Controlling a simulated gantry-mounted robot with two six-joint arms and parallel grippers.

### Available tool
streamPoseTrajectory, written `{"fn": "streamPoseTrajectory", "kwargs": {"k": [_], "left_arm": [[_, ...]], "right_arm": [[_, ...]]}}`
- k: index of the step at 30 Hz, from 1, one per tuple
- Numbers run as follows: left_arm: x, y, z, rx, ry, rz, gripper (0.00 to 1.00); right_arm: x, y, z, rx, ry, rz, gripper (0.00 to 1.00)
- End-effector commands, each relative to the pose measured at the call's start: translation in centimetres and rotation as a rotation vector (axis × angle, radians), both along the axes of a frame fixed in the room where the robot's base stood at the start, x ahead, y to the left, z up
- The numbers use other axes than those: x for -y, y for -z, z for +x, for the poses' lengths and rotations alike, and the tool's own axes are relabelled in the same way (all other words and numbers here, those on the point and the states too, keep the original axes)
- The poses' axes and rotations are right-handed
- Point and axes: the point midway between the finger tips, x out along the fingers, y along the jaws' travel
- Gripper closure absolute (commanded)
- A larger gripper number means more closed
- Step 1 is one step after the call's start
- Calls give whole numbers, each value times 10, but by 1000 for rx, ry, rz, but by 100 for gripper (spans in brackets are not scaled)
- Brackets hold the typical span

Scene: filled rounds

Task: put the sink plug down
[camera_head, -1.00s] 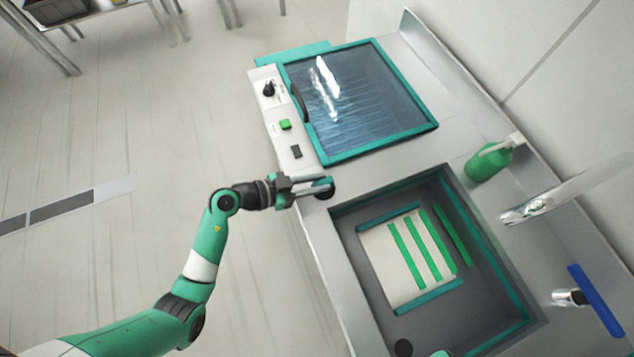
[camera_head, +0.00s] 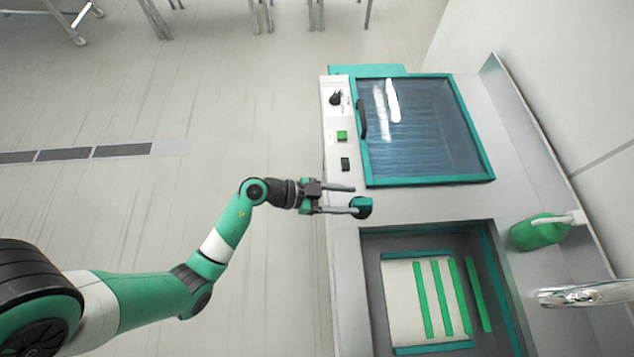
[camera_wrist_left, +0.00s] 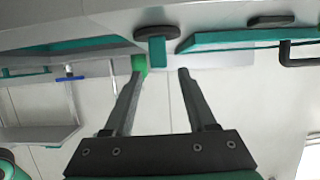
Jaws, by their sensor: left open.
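The sink plug (camera_head: 361,207), a dark disc with a teal part, is on the steel counter between the sink and the glass-lidded unit. It also shows in the left wrist view (camera_wrist_left: 157,51), just beyond the fingertips and between their lines. My left gripper (camera_head: 352,199) is open, its fingers spread, reaching over the counter's front edge from the left. The lower finger's tip overlaps the plug in the head view; I cannot tell whether they touch. The left wrist view also shows the open gripper (camera_wrist_left: 161,68), with nothing clamped. My right gripper is not in view.
The sink (camera_head: 372,285) holds a pale board with green strips. The teal-framed glass lid (camera_head: 430,181) is behind the plug. A green bottle (camera_head: 538,232) and a chrome tap (camera_head: 580,294) stand at the right. Bare counter (camera_head: 420,208) extends right of the plug.

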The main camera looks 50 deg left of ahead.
Motion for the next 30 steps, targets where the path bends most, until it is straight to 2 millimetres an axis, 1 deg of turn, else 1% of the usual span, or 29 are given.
{"fn": "streamPoseTrajectory", "kwargs": {"k": [1, 3, 6, 9, 12, 16, 26, 28, 29, 30], "left_arm": [[-8, -10, -10, -2, -6, -3, 43], [-17, -16, -25, -1, -7, -2, 43], [-30, -23, -43, -2, -7, -2, 43], [-39, -28, -58, -2, -6, -1, 43], [-44, -31, -67, 0, -3, -2, 43], [-46, -32, -72, 1, 1, -1, 43], [-46, -32, -71, 4, 1, 0, 43], [-47, -41, -65, 42, -1, 11, 43], [-48, -50, -60, 79, -1, 21, 43], [-50, -67, -50, 148, -4, 38, 43]], "right_arm": [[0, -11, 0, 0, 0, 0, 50], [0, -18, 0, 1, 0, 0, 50], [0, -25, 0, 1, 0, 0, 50], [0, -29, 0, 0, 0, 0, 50], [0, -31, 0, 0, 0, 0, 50], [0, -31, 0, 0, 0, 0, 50], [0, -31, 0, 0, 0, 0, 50], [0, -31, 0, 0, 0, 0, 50], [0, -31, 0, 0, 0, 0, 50], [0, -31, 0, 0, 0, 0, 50]]}}
